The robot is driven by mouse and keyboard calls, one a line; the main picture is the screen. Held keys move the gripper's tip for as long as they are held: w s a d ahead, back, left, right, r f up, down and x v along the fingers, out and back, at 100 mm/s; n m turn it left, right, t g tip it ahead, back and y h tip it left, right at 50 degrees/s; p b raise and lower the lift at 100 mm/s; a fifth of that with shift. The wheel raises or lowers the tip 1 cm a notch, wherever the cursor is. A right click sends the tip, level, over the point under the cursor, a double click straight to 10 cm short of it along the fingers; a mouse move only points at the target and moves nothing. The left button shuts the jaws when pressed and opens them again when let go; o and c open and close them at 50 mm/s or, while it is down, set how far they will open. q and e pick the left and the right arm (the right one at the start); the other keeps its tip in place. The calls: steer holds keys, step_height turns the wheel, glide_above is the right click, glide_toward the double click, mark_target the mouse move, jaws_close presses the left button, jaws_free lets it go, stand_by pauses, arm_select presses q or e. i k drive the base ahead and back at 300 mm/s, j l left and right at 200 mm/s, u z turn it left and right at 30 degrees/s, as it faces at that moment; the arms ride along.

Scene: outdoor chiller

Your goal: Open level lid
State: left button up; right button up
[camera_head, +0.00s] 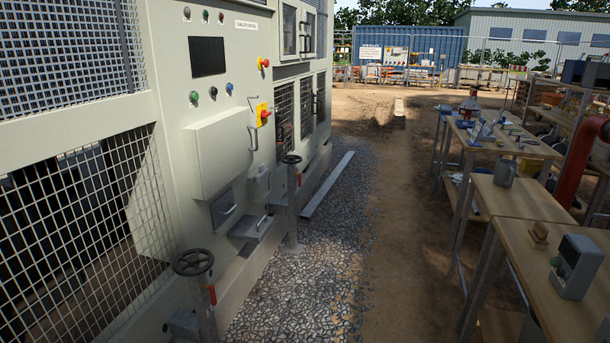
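The grey-green chiller cabinet (245,70) fills the left side of the head view. A large raised box cover (220,148) on its front looks shut and has a handle (252,138) at its right. Below it is a small dark-grey hatch (223,208) with a light handle. Lower right, a flap-like lid (250,227) juts out from the cabinet, with a handle on it. I cannot tell which of these is the level lid, as no label on them is readable. Neither of my grippers is in view.
Two handwheel valves (193,263) and (291,159) stand in front of the cabinet. Gravel (300,285) and a clear dirt path (395,220) run alongside. Wooden tables (530,205) with tools and a grey device (576,266) line the right. A long beam (327,185) lies on the gravel.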

mark_target(257, 231)
steer(key=i+l+z, duration=0.1)
steer(key=i+z, duration=0.15)
steer(key=i, duration=0.8)
